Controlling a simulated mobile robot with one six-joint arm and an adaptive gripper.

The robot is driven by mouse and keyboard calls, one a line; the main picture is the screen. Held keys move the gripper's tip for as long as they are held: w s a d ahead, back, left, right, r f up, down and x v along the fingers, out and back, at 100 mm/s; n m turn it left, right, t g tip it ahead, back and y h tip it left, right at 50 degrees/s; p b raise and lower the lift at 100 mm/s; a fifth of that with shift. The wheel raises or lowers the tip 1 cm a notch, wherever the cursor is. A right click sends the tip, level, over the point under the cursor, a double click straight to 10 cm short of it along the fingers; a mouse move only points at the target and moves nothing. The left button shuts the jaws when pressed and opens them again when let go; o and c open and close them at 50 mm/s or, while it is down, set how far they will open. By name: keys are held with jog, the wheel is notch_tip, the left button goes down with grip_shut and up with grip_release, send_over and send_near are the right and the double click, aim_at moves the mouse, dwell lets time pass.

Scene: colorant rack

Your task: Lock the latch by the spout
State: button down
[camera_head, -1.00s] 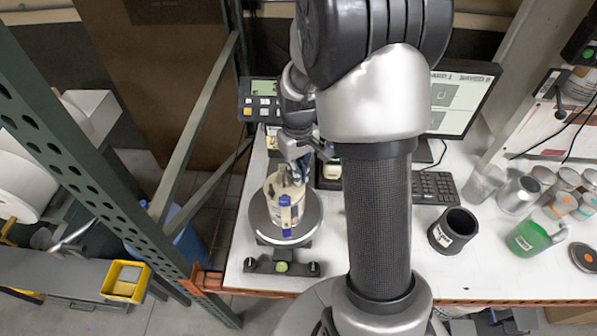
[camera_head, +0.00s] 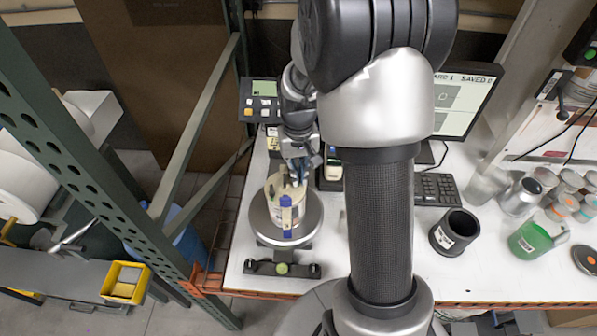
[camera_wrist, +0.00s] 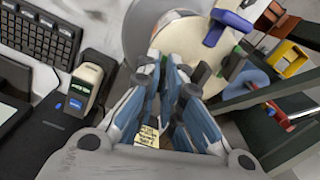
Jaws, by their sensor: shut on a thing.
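A cream can (camera_head: 274,217) with a pale label stands upright on the round grey scale plate (camera_head: 257,228). A blue piece (camera_head: 286,202) sits at its front top edge, with another blue patch lower down. In the wrist view a blue-purple piece (camera_wrist: 232,24) and a small green piece (camera_wrist: 234,62) show at the can's lid (camera_wrist: 190,38). I cannot tell which is the latch by the spout. My gripper (camera_head: 295,180) is at the can's top, from behind. In the wrist view its fingertips (camera_wrist: 166,56) are close together, shut on a small part of the lid that they mostly hide.
A black cup (camera_head: 455,232) and several jars stand farther right. A green rack post (camera_head: 75,160) rises at the left.

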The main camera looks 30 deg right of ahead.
jog(key=c, duration=1.7)
grip_release()
jog(key=shift+r, duration=4)
